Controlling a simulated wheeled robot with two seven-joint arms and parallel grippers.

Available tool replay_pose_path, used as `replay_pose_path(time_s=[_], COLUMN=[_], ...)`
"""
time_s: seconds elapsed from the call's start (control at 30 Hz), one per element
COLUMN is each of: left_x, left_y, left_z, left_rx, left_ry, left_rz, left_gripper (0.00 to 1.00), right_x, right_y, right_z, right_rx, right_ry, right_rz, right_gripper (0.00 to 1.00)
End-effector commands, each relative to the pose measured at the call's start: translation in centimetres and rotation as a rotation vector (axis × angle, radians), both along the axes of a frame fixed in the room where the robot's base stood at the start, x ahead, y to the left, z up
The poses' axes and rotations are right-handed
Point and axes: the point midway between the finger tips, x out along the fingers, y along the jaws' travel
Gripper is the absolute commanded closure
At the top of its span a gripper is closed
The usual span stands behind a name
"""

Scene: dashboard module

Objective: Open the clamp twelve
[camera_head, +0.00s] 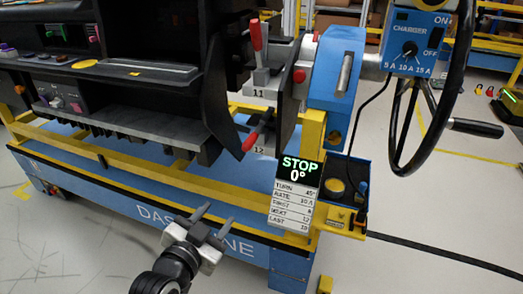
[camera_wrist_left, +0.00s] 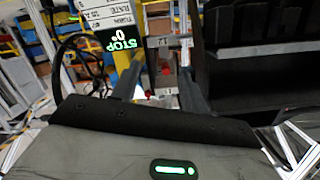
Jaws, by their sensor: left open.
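Clamp twelve (camera_head: 266,128) is on the right end of the dashboard frame, above its label "12". Its red handle (camera_head: 250,141) tilts down and to the left. My left gripper (camera_head: 220,212) is open and empty, in front of the blue beam, below and left of the clamp and apart from it. In the left wrist view, which is upside down, the fingers (camera_wrist_left: 160,66) are spread, with a small red part (camera_wrist_left: 165,70) far beyond the gap. I cannot tell for certain which clamp that part belongs to. My right gripper is not in view.
Clamp eleven (camera_head: 262,77), with an upright red handle, sits just above. A display (camera_head: 298,172) reads STOP 0°. A blue tray box (camera_head: 344,185), a black handwheel (camera_head: 397,125) and a charger box (camera_head: 412,43) stand to the right. The black dashboard (camera_head: 150,75) overhangs on the left.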

Motion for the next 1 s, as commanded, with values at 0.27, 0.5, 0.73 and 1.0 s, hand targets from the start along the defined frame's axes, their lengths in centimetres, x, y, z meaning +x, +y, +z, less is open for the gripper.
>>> replay_pose_path(time_s=[0.27,0.5,0.73,1.0], left_x=[6.6,10.0,14.9,19.6], left_y=[-1.5,-2.5,-4.1,-5.6], left_z=[5.0,5.3,5.2,5.2], left_rx=[0.163,0.166,0.166,0.168], left_ry=[-0.250,-0.256,-0.254,-0.253], left_rz=[-0.036,-0.035,-0.036,-0.035], left_gripper=[0.56,0.56,0.56,0.56], right_x=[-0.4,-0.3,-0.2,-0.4], right_y=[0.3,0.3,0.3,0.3], right_z=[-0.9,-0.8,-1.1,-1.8], right_rx=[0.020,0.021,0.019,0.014], right_ry=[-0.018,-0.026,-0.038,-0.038], right_rz=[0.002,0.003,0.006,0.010], right_gripper=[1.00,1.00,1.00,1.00])
